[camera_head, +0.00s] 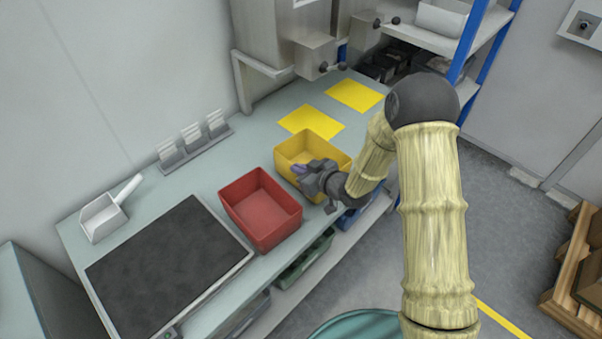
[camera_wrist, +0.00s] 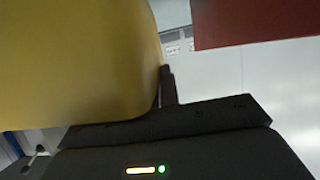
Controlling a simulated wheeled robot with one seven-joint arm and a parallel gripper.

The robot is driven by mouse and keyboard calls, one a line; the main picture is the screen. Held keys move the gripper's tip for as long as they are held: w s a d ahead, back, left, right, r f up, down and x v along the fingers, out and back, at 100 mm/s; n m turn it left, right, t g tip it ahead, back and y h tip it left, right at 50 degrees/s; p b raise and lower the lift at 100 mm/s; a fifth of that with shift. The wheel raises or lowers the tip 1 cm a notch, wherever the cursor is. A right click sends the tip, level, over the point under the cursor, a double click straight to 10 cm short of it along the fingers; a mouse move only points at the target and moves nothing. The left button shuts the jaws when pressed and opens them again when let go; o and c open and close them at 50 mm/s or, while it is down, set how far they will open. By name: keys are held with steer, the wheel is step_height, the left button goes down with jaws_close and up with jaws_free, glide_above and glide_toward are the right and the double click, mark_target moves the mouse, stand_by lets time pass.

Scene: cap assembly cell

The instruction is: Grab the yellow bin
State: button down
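The yellow bin (camera_head: 291,148) stands on the workbench, right of the red bin. My gripper (camera_head: 310,176) is at the bin's near side, over its rim, and covers part of that wall. In the wrist view the yellow bin (camera_wrist: 70,60) fills the left side, very close to the camera. One dark finger (camera_wrist: 168,88) shows just right of its edge; the other finger is hidden. I cannot tell whether the fingers are closed on the wall.
The red bin (camera_head: 262,234) stands close on the left, also at the wrist view's upper right (camera_wrist: 255,22). A black mat (camera_head: 165,268), a white scoop (camera_head: 103,217) and card holders (camera_head: 192,143) lie further left. Yellow sheets (camera_head: 311,122) lie behind. Blue-posted shelving (camera_head: 468,45) stands at the back.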

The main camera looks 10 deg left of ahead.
step_height(320, 180, up, 8)
stand_by(0.7)
